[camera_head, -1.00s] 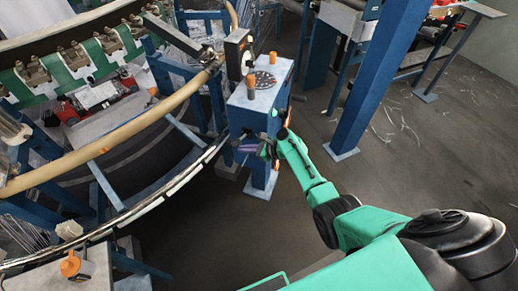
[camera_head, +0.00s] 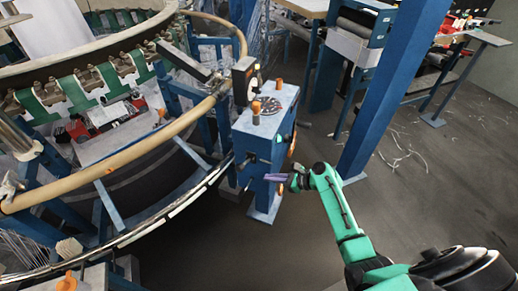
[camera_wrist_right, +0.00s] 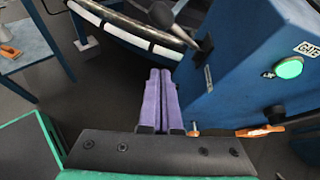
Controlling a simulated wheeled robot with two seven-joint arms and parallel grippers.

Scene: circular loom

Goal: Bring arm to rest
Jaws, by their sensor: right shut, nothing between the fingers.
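My right gripper (camera_head: 277,178) is in front of the lower part of the blue control box (camera_head: 262,135), at the end of my green right arm. In the right wrist view its two purple fingers (camera_wrist_right: 160,98) lie side by side, shut with nothing between them. The blue box (camera_wrist_right: 245,70) fills the right of that view, with a green button (camera_wrist_right: 289,68) and a "GATE" label. I cannot tell from the pictures whether the fingers touch the box. My left gripper is not in view.
The circular loom (camera_head: 100,172) with its curved tan rail takes up the left. A blue post (camera_head: 385,100) stands right of the box. An orange-handled lever (camera_wrist_right: 260,131) sticks out of the box near my fingers. The dark floor (camera_head: 420,190) at right is mostly open, with white scraps.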

